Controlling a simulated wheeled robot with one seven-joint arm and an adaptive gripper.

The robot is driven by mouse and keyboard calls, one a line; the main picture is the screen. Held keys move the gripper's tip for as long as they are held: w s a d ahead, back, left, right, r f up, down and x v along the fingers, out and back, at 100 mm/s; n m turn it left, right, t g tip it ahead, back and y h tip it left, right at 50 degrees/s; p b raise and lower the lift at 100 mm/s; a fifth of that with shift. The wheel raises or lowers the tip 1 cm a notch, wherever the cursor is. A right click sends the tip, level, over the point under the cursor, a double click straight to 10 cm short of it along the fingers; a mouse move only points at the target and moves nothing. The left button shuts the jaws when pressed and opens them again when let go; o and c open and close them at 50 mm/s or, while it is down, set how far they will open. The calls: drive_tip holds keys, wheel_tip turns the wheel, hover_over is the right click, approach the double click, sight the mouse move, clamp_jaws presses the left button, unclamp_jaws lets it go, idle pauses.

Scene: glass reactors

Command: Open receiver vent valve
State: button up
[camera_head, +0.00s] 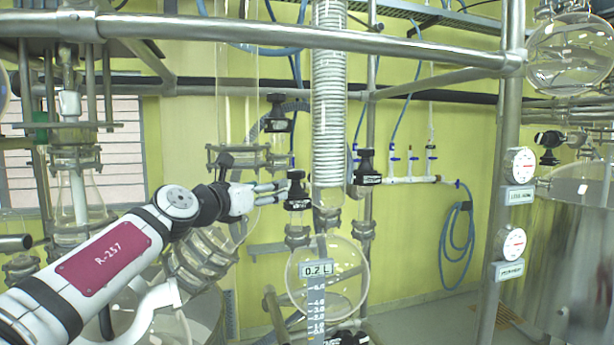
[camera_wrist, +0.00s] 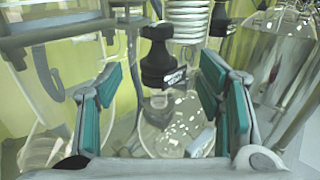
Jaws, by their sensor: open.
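A black valve knob (camera_head: 297,188) with a small label stands on glass left of the coiled condenser. In the wrist view the black knob (camera_wrist: 157,50) and its label (camera_wrist: 175,77) lie ahead between the fingers, closer to the picture's top. My gripper (camera_head: 278,193) is open just left of this knob in the head view; in the wrist view its teal finger pads (camera_wrist: 160,85) stand wide apart with nothing held. Contact with the knob cannot be told. The round glass receiver (camera_head: 350,268), tagged 0.2 L, hangs below. Which knob is the receiver vent valve is not readable.
Similar black knobs stand to the right (camera_head: 367,168) and higher up (camera_head: 277,114). The glass coil condenser (camera_head: 329,100) is just right of my gripper. Metal posts, a horizontal rail (camera_head: 300,35) and clamps surround the glassware. Gauges (camera_head: 521,164) hang on the right post.

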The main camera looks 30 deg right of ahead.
sight(296, 178)
drive_tip(key=x, duration=1.4)
drive_tip(key=shift+w+d+r+p, duration=0.1)
drive_tip(key=shift+w+d+p, duration=0.1)
drive_tip(key=shift+p, duration=0.1)
drive_tip(key=c, duration=1.2)
